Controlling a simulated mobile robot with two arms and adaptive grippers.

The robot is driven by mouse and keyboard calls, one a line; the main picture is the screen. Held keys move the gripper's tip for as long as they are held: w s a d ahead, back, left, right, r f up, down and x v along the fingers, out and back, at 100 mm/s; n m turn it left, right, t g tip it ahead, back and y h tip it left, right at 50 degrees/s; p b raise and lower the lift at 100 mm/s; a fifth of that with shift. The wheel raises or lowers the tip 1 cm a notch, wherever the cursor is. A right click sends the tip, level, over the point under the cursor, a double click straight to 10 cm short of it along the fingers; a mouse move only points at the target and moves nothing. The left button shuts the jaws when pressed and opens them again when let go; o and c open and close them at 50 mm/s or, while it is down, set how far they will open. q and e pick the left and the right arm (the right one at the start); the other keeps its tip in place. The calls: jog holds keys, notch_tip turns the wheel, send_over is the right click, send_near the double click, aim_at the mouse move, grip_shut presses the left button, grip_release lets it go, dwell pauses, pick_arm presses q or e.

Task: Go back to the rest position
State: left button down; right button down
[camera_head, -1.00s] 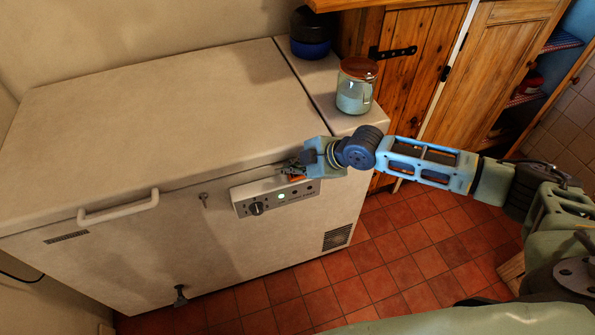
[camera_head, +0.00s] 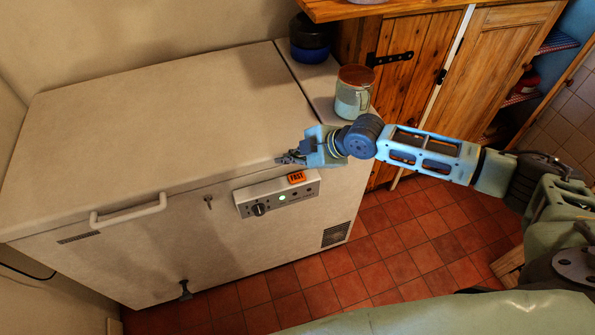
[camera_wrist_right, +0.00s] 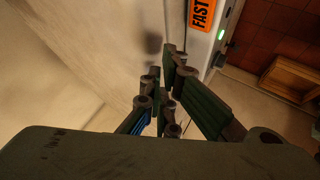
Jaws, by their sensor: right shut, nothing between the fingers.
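My right gripper (camera_head: 287,158) is shut and empty. It is at the right front edge of the white chest freezer (camera_head: 150,120), just above the control panel (camera_head: 275,197). In the right wrist view its fingers (camera_wrist_right: 168,60) point along the freezer's front edge, with nothing between them. An orange label reading FAST (camera_head: 297,177) sits on the top of the panel; it also shows in the right wrist view (camera_wrist_right: 201,14). A green light (camera_head: 282,198) is lit on the panel. My left gripper is not in view.
A glass jar with a brown lid (camera_head: 354,95) and a dark blue container (camera_head: 310,40) stand on the freezer's right section. Pine cabinets (camera_head: 480,70) stand at the right. The freezer lid's handle (camera_head: 128,212) sticks out at the front left. The red tiled floor (camera_head: 400,240) is open.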

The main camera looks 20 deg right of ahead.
dwell(0.4)
jog(key=s+a+f+m+g, duration=0.1)
jog(key=s+a+f+m, duration=0.25)
jog(key=s+a, duration=1)
jog(key=s+d+f+m+g+h, duration=0.15)
jog(key=s+d+m+h, duration=0.45)
jog(key=s+d+m, duration=1)
jog(key=s+d+f+n+g, duration=0.1)
jog(key=s+f+n, duration=0.1)
jog(key=f, duration=1.1)
jog(key=s+d+f+n+g, duration=0.1)
jog(key=s+d+f+n, duration=0.1)
jog(key=f, duration=1.2)
jog(key=s+d+f+g, duration=0.1)
jog(key=s+d+f, duration=0.1)
jog(key=s+f, duration=1.3)
jog(key=shift+s+d+f, duration=0.25)
jog(key=shift+s, duration=0.45)
